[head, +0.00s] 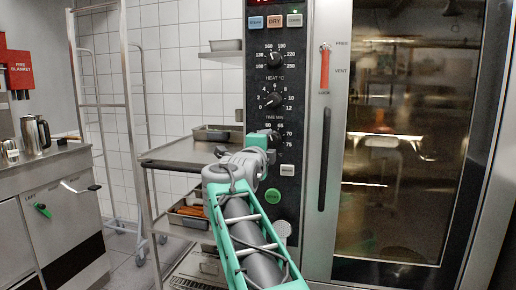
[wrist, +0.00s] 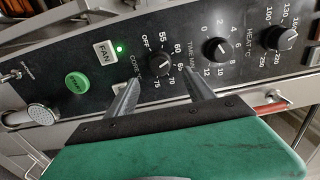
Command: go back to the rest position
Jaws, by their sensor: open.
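My gripper (wrist: 160,80) is open, its two grey fingers apart and pointing at the oven's control panel. A black knob (wrist: 160,64) marked from 55 to 75 and OFF shows between and just beyond the fingertips. I cannot tell whether a finger touches it. Nothing is held between the fingers. In the head view my gripper (head: 268,139) is at the lower part of the panel (head: 257,104), below the time knob (head: 272,101), with my green arm reaching up from the bottom edge. The gripper and wrist hide the lowest knob there.
The oven's glass door (head: 395,150) and upright handle (head: 324,160) are close on the right. A steel trolley (head: 170,165) with trays stands left of my arm. A counter (head: 45,165) with a kettle (head: 35,135) is at the far left. Some floor shows between counter and trolley.

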